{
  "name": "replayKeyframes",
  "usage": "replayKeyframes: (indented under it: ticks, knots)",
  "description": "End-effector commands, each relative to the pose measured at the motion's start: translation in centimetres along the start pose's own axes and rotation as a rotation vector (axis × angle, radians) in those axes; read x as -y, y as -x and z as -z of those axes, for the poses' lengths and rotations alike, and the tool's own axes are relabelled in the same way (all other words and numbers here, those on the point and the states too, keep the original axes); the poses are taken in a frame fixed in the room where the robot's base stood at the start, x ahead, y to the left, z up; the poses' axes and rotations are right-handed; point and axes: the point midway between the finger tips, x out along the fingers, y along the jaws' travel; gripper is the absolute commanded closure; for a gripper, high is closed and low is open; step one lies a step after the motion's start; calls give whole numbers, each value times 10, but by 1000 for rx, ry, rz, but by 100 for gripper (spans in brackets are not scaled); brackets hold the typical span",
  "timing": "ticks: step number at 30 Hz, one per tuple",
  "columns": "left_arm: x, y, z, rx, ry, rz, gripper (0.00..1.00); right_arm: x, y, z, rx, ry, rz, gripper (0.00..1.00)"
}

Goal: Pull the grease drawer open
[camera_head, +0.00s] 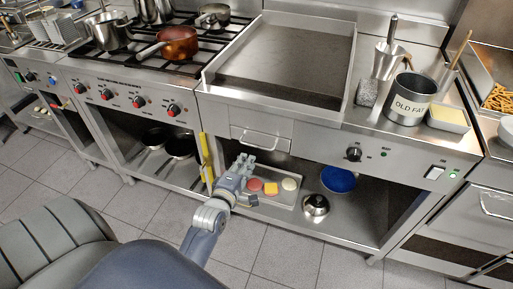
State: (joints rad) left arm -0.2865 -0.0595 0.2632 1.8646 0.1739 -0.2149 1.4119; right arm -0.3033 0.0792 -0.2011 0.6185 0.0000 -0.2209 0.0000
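The grease drawer (276,144) is a steel front below the griddle, with a bar handle (262,133) across it. It looks shut, its front about flush with the panel around it. My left gripper (246,158) is just below and a little left of the handle in the picture, in front of the open shelf. It appears apart from the handle and holds nothing that I can see. Its fingers are too small to tell whether they are open or shut. My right gripper is not in view.
The griddle (285,55) is above the drawer. A yellow cloth or strip (205,158) hangs left of my gripper. On the shelf below are a tray (283,199) with food pieces, a metal dome (316,205) and a blue bowl (338,180). A knob (354,154) is to the right.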

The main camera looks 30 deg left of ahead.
Motion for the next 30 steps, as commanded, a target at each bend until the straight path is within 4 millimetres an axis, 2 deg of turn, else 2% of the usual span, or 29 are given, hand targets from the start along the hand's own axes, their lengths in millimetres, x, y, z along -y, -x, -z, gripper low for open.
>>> replayKeyframes:
  ticks: [5, 12, 18, 24, 30]
  knots:
    - [-3, -19, 0, -1, 5, -6, 84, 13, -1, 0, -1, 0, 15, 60]
    - [-3, -63, 0, 0, 3, -6, 84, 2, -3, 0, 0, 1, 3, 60]
    - [-2, -91, 0, 0, 2, -3, 84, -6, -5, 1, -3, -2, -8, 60]
    - [-2, -104, 0, 0, 2, -4, 84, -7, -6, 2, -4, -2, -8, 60]
    - [-2, -106, 0, 0, 2, -3, 84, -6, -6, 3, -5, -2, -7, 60]
